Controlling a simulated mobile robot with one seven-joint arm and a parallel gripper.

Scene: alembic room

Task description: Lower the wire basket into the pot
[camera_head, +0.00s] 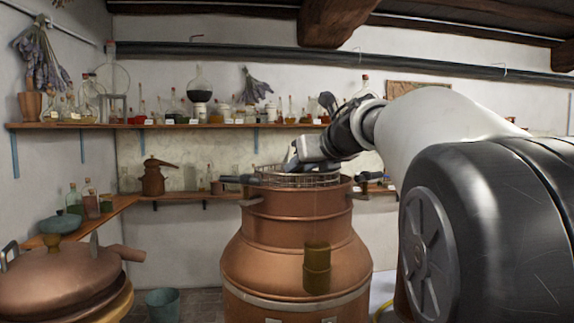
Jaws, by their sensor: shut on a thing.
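The pot is a large copper vessel (297,240) in the middle of the head view, with a wide neck and a band around its body. The wire basket (330,180) shows as a low wire rim at the mouth of the pot; its lower part is hidden inside the neck or behind the rim. A dark handle (232,179) sticks out at the left of the basket. My gripper (293,163) reaches in from the right and is shut on the basket at its rim. The fingertips are small and partly hidden.
A copper lid-like vessel (60,275) stands at the lower left, near a wooden side shelf (110,214) with bottles. A teal bucket (163,304) is on the floor. A wall shelf (220,126) of glassware runs behind the pot.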

